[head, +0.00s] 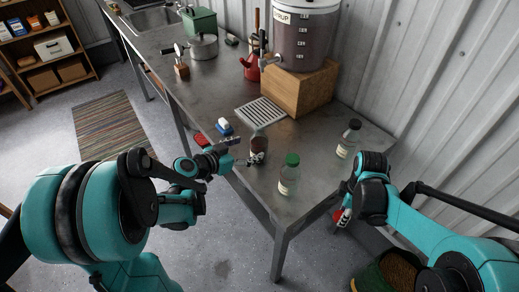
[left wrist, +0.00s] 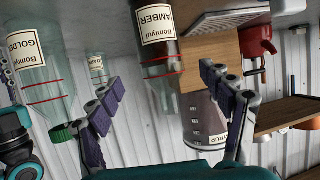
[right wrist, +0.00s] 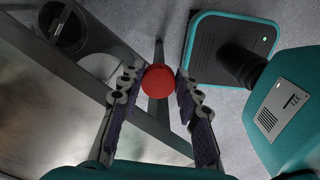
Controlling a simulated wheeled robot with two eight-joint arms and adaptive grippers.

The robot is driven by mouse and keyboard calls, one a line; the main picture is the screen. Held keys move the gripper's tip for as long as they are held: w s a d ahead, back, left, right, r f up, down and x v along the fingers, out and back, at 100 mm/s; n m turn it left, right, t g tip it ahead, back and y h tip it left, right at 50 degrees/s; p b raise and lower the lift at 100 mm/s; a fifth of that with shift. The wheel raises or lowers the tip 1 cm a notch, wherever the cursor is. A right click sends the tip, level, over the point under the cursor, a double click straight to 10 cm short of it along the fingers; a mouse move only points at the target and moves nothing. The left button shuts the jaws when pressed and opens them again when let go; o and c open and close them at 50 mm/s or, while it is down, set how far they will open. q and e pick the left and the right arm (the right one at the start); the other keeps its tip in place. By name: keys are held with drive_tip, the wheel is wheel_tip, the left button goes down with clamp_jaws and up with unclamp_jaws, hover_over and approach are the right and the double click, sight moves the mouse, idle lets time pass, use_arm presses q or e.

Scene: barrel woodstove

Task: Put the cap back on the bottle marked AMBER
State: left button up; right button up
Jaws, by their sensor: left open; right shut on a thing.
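The AMBER bottle (head: 258,146), dark inside with no cap visible, stands upright near the counter's front edge. In the upside-down left wrist view, its AMBER label (left wrist: 157,24) is readable and its clear neck shows between my fingers. My left gripper (head: 254,161) is open around or just beside this bottle; contact cannot be told. It also shows in the left wrist view (left wrist: 163,98). My right gripper (right wrist: 155,85) is shut on a red cap (right wrist: 158,80). In the head view, that gripper (head: 340,217) is beyond the counter's right end, over the floor.
A green-capped bottle (head: 289,178) stands close to the right of AMBER; a black-capped bottle (head: 348,140) is farther back. Behind are a drip grid (head: 261,113), a wooden block (head: 300,90) and a syrup urn (head: 303,40).

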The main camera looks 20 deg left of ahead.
sight(259, 143)
use_arm(q)
drive_tip(key=shift+x, duration=0.95)
use_arm(e)
drive_tip(key=shift+f, duration=0.25)
use_arm(q)
drive_tip(key=b+x, duration=0.2)
drive_tip(key=x, duration=0.3)
drive_tip(key=shift+w+f, duration=0.1)
drive_tip(key=shift+w, duration=0.05)
use_arm(e)
wheel_tip(259, 143, down, 2)
drive_tip(key=shift+f, duration=0.1)
use_arm(q)
clamp_jaws()
